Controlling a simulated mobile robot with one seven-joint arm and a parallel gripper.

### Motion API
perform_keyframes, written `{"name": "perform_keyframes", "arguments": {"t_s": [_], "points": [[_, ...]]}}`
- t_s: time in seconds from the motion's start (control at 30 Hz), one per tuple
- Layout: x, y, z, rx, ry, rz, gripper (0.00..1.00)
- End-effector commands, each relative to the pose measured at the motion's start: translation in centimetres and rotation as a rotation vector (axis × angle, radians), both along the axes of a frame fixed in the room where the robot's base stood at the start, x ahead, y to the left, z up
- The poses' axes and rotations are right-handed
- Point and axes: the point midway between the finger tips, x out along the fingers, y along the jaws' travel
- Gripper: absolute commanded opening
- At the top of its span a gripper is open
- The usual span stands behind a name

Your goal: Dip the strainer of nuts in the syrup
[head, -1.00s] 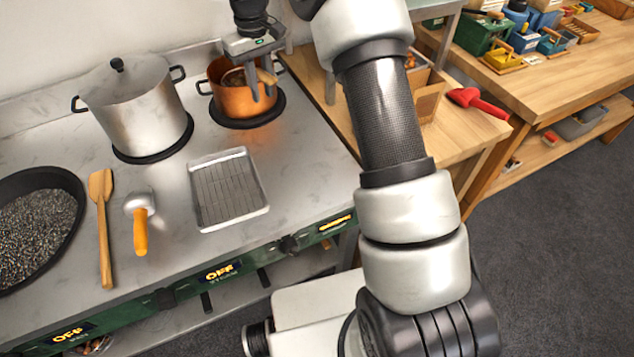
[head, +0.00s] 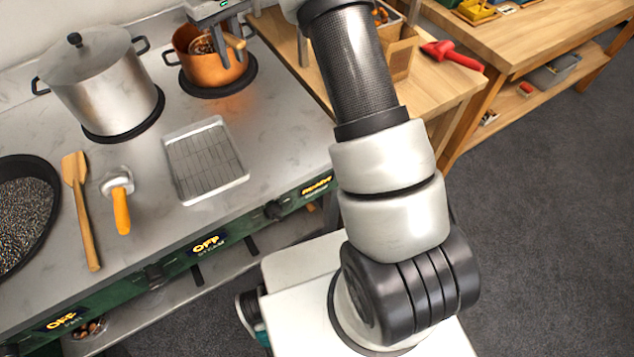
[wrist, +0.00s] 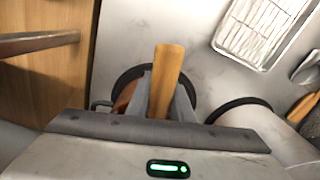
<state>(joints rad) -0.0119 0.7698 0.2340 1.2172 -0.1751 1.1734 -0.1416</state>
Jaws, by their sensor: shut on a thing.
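The copper pot (head: 222,76) stands on a black burner at the back right of the stove; its rim shows partly in the wrist view (wrist: 124,97). The strainer basket (head: 202,44) with dark nuts is inside the pot's mouth. Its wooden handle (head: 234,41) points to the right over the rim. My gripper (head: 236,42) is above the pot, shut on this handle. In the wrist view the handle (wrist: 167,70) stands between the fingers. The syrup is hidden, so I cannot tell how deep the basket sits.
A lidded steel pot (head: 105,85) stands left of the copper pot. A wire-rack tray (head: 205,160), a scoop (head: 119,200), a wooden spatula (head: 80,205) and a dark pan (head: 48,200) lie in front.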

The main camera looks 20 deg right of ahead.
Motion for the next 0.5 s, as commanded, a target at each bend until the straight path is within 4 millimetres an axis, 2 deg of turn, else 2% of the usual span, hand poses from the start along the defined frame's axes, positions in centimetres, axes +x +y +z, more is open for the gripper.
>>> {"name": "perform_keyframes", "arguments": {"t_s": [0.17,0.5], "points": [[0.1,0.0,0.5,0.000,-0.003,0.000,0.00],[0.1,0.0,2.8,0.000,-0.003,0.000,0.00]]}}
